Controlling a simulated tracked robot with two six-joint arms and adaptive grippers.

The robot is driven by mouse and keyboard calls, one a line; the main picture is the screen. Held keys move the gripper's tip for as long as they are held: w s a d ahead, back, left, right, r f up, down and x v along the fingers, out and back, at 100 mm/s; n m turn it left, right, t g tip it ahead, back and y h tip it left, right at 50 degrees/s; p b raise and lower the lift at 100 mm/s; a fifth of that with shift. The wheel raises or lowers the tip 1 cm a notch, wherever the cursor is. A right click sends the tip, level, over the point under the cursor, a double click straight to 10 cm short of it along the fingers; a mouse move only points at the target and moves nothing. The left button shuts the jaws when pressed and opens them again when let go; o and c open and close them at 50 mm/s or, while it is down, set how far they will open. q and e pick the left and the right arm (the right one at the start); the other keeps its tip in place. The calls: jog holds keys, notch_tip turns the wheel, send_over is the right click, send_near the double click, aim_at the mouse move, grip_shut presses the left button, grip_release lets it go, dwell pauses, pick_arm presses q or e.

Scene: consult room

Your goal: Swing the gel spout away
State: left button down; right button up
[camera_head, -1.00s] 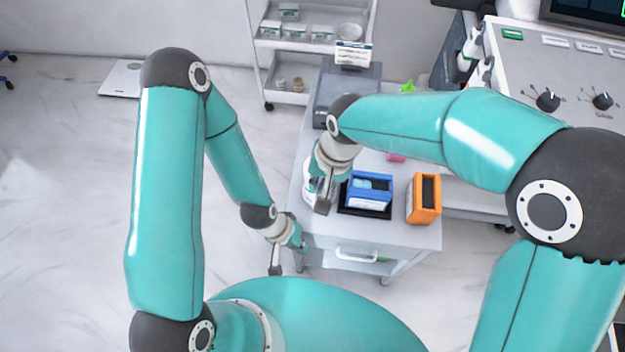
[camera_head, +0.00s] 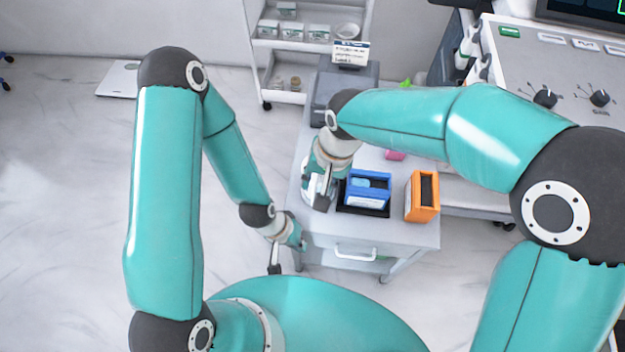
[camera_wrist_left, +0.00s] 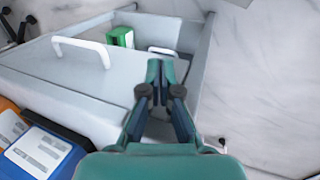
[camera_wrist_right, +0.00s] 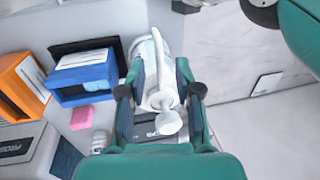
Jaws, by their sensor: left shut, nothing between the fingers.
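The white gel bottle (camera_wrist_right: 152,92) stands between the fingers of my right gripper (camera_wrist_right: 160,73) in the right wrist view. Its long white spout (camera_wrist_right: 160,55) points up the picture, and a round white knob shows nearer the camera. The fingers are apart, one on each side; I cannot tell whether they touch it. In the head view, my right gripper (camera_head: 322,201) is over the cart's left edge and mostly covers the bottle (camera_head: 307,190). My left gripper (camera_head: 274,268) is shut and empty, low beside the cart; its fingertips meet in the left wrist view (camera_wrist_left: 160,68).
The grey cart (camera_head: 400,235) carries a blue box (camera_head: 368,184) in a black tray, an orange box (camera_head: 423,197), a pink block (camera_head: 396,155) and a grey printer-like device (camera_head: 345,88). A white shelf unit (camera_head: 310,45) stands behind.

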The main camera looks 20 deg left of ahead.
notch_tip(320, 180, up, 11)
jog(key=d, duration=0.2)
jog(key=shift+w, duration=0.15)
jog(key=shift+f, duration=0.15)
dwell(0.3)
